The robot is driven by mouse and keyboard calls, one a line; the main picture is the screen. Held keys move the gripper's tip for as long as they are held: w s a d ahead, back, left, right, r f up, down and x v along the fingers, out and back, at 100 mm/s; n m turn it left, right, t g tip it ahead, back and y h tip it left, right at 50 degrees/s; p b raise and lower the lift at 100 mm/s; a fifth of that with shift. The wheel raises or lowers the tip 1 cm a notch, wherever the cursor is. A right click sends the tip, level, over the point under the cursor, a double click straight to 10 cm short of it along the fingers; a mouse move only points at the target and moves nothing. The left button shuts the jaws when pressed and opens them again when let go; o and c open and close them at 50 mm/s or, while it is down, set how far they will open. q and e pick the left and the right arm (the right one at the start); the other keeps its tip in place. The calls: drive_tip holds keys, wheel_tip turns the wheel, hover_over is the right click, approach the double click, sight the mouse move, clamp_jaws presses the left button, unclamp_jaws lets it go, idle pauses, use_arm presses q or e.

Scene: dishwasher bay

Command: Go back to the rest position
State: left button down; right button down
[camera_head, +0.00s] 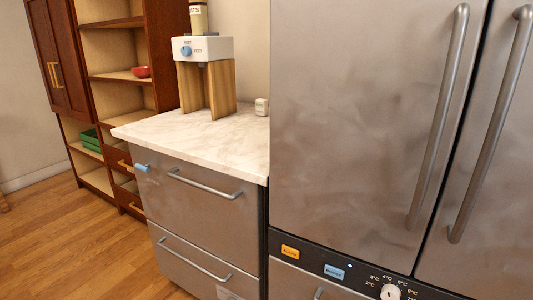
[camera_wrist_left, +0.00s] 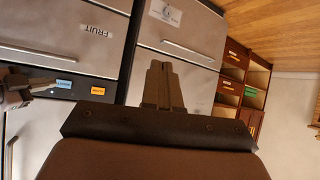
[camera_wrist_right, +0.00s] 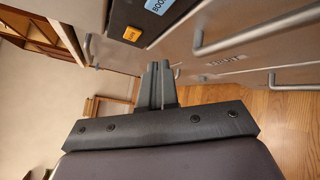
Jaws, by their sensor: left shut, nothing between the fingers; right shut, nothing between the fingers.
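My left gripper (camera_wrist_left: 163,87) shows in the left wrist view with its fingers together and nothing between them. It hangs in free air in front of the drawer fronts. My right gripper (camera_wrist_right: 158,85) shows in the right wrist view, also with its fingers together and empty. It is in free air before the steel fronts, apart from the handles. Neither gripper shows in the head view.
The steel fridge (camera_head: 350,120) with two long handles fills the right. A marble counter (camera_head: 150,130) over steel drawers (camera_head: 200,195) bears a white-topped dispenser (camera_head: 203,48). A wooden cabinet (camera_head: 110,25) holds a red bowl (camera_head: 141,72). Wood floor (camera_head: 60,240) is clear at left.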

drive_tip(key=s+d+m+g+p, duration=0.2)
drive_tip(key=s+m+p, duration=0.2)
drive_tip(key=s+m, duration=0.6)
drive_tip(key=s+d+r+m+g+p, duration=0.1)
drive_tip(key=s+m+p, duration=0.4)
drive_tip(key=s+m, duration=0.5)
drive_tip(key=d+m+g, duration=0.1)
drive_tip(key=m+g, duration=0.1)
drive_tip(key=m, duration=0.3)
drive_tip(key=shift+h, duration=0.3)
